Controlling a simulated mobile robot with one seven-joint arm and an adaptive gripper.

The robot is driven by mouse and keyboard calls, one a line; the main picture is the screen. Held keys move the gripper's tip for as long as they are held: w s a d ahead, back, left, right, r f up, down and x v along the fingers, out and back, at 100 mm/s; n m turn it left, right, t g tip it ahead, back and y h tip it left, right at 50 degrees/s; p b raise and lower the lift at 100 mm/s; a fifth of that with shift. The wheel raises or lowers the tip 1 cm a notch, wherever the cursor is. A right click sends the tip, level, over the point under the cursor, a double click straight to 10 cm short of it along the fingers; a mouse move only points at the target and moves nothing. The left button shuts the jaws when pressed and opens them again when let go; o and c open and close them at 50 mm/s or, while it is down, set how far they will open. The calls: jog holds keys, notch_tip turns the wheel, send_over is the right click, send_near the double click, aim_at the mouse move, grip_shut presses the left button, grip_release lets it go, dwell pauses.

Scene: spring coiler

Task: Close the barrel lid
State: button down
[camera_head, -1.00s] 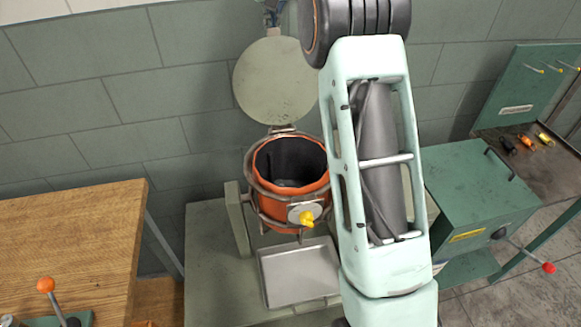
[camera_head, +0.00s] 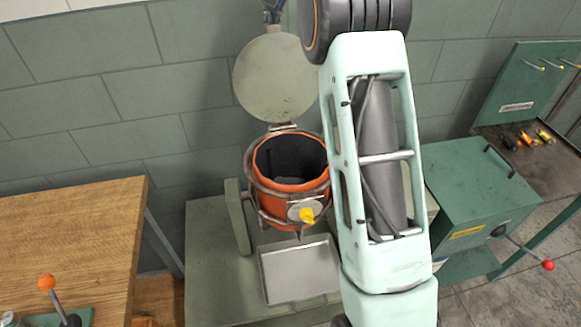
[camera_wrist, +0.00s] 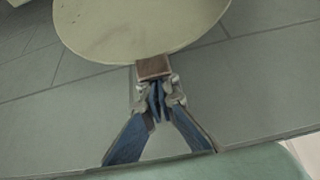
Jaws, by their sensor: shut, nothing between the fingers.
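The orange barrel (camera_head: 290,188) stands with its mouth uncovered, its dark inside showing, and a yellow tap at its front. Its round pale-green lid (camera_head: 279,78) stands raised above and behind it, hinged at the back rim, against the tiled wall. In the wrist view the lid (camera_wrist: 145,25) fills the top, with a brown tab (camera_wrist: 154,68) at its edge. My gripper (camera_wrist: 157,92) is shut and empty, its tips close to the tab; I cannot tell if they touch. In the head view only part of my gripper (camera_head: 273,10) shows at the top edge, above the lid.
A metal tray (camera_head: 300,270) lies in front of the barrel on a green stand. A wooden table (camera_head: 75,230) is at left. A green box (camera_head: 480,190) with a red-knobbed lever stands at right. My arm hides the area right of the barrel.

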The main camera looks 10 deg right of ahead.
aim_at(275, 36)
jog(key=shift+f, duration=0.15)
jog(key=shift+f+b, duration=1)
jog(key=shift+f, duration=0.55)
jog(key=shift+s+r+b, duration=0.25)
jog(key=shift+s+b, duration=0.55)
jog(key=shift+s, duration=0.4)
jog(key=shift+s+b, duration=0.35)
jog(key=shift+b, duration=0.05)
jog(key=shift+s+r+b, duration=0.25)
jog(key=shift+s+b, duration=0.1)
jog(key=shift+s, duration=0.3)
jog(key=shift+s+r+b, duration=0.25)
jog(key=shift+s+b, duration=0.05)
jog(key=shift+s, duration=0.35)
jog(key=shift+s+r+b, duration=0.25)
jog(key=shift+s+b, duration=0.1)
jog(key=shift+s, duration=0.3)
